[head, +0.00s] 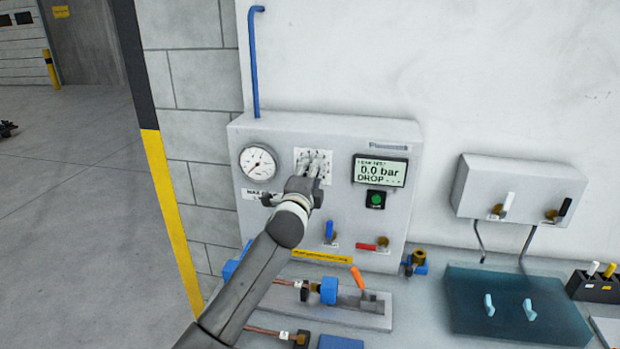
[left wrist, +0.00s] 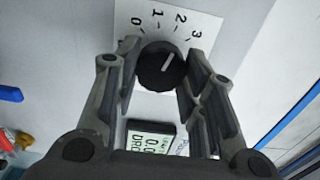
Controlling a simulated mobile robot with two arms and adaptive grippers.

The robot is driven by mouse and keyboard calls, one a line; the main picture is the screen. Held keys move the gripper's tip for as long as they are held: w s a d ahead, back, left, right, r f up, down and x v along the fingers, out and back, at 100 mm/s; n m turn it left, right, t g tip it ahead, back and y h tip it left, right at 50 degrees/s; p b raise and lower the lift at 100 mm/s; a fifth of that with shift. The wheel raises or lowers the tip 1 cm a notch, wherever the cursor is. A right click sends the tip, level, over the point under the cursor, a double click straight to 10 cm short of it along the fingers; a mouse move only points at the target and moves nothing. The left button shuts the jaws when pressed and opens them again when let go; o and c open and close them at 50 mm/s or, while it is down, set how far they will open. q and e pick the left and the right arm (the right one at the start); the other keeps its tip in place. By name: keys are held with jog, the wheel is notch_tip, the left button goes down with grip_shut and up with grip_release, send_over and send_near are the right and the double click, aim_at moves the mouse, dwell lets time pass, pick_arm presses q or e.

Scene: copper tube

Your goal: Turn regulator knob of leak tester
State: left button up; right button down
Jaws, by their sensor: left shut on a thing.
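The leak tester is a grey wall box (head: 270,130) with a round gauge (head: 258,162), a display (head: 380,171) reading 0.0 bar and a green button (head: 376,199). Its black regulator knob (left wrist: 162,67) shows in the left wrist view, on a white plate marked 0 to 3. My left gripper (head: 314,164) is at the plate in the head view, hiding the knob there. In the left wrist view my left gripper (left wrist: 166,58) has one finger on each side of the knob and is shut on it.
A blue-handled valve (head: 330,230) and a red-handled valve (head: 374,246) sit low on the box. Below is a blue clamp (head: 328,290) with an orange lever (head: 357,278). A smaller wall box (head: 520,185) and a dark teal mat (head: 470,290) are to the right.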

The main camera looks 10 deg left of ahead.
pick_arm(q)
jog(key=n+b, duration=0.1)
jog(key=n, duration=1)
jog(key=shift+n+b, duration=0.35)
jog(key=shift+n, duration=0.05)
dwell(0.3)
jog(key=o, duration=1)
jog(key=shift+a, duration=0.1)
jog(key=s, duration=1.2)
